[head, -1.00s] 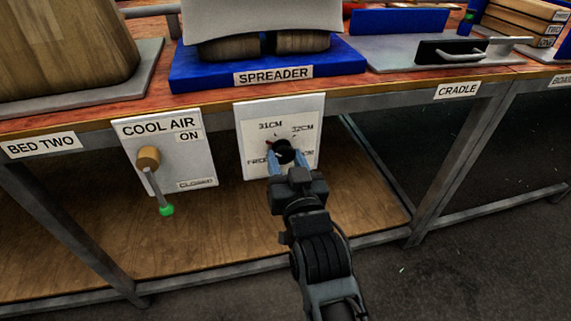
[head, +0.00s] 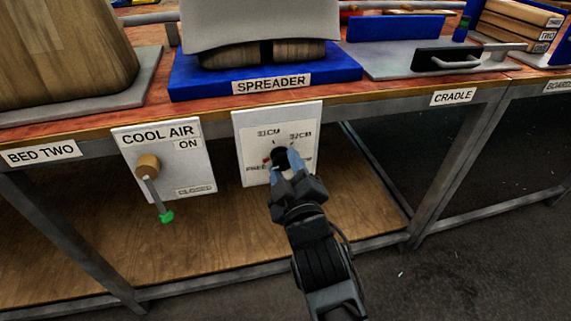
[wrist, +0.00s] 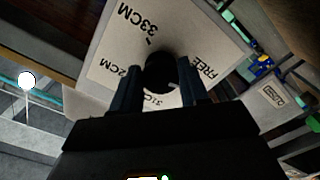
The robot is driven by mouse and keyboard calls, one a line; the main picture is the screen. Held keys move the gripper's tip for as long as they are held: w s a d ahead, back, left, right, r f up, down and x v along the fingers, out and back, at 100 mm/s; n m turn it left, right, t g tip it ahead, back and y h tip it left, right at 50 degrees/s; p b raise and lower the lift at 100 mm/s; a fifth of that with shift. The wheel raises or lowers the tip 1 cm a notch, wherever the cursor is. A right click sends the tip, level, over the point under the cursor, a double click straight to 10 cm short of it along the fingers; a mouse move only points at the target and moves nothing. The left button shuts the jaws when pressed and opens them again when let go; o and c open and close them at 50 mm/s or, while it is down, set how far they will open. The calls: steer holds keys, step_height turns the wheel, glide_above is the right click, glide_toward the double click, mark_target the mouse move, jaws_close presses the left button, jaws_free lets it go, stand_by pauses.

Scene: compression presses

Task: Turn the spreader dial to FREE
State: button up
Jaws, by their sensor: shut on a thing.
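The spreader dial (head: 279,156) is a black knob on a white plate (head: 248,127) under the bench edge, below the SPREADER label. The plate reads 31CM, 32CM and FREE, with another mark at right partly hidden by my fingers. A small red mark at the knob's left side points left and slightly down, close to the FREE lettering. My gripper (head: 284,163) is shut on the dial, its blue fingers on either side and tilted. In the wrist view the dial (wrist: 160,70) sits between the two dark fingers, with 33CM and FREE readable.
The COOL AIR panel (head: 187,160), with a brown-hubbed lever (head: 154,188) ending in green, hangs just left of the dial plate. The blue spreader base (head: 205,88) stands above on the bench. A grey cradle plate (head: 400,66) is at right. Floor is clear at lower right.

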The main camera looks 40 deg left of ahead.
steer(key=shift+f+n+p, duration=0.1)
steer(key=shift+n+p, duration=0.35)
steer(key=shift+n, duration=0.65)
steer(key=o, duration=1)
steer(key=shift+d, duration=0.2)
